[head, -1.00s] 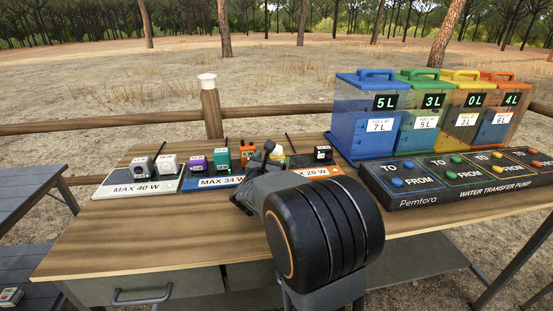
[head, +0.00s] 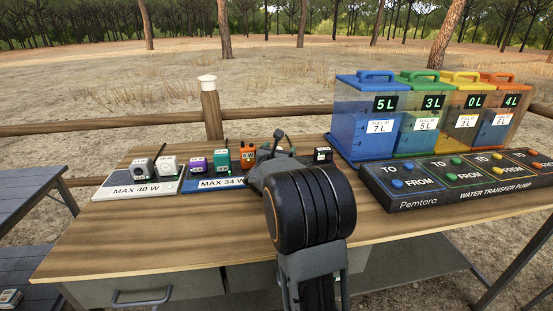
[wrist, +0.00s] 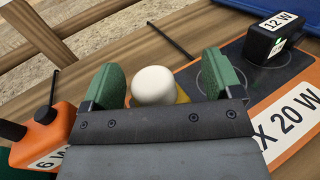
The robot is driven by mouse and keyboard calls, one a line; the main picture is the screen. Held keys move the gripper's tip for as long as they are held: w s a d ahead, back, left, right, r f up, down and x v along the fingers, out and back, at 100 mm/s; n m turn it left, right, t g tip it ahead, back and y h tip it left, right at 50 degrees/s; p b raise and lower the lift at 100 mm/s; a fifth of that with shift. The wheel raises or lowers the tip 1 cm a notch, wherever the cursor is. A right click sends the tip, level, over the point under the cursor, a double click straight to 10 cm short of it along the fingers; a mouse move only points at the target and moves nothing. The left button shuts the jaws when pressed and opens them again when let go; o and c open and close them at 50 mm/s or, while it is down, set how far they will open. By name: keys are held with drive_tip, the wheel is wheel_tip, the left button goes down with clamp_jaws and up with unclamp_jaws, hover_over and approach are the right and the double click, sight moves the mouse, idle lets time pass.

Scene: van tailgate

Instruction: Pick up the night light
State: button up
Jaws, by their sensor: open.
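The night light, as I take it, is a white dome (wrist: 153,85) on a yellow base. It shows in the wrist view between the two green-padded fingers of my gripper (wrist: 160,82). The fingers are spread, with visible room on both sides of the dome. Part of its yellow base is hidden behind the gripper body. In the head view my gripper (head: 279,142) is over the back of the table and hides the night light.
An orange device marked 6 W (wrist: 40,138) stands to the left, and a black device marked 12 W (wrist: 272,45) stands on the 20 W board (wrist: 290,112) to the right. Blue tank (head: 362,120) and black pump panel (head: 440,182) stand further right. The front left tabletop is clear.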

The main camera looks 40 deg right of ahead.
drive_tip(key=shift+c, duration=0.3)
drive_tip(key=c, duration=1)
drive_tip(key=shift+r, duration=0.1)
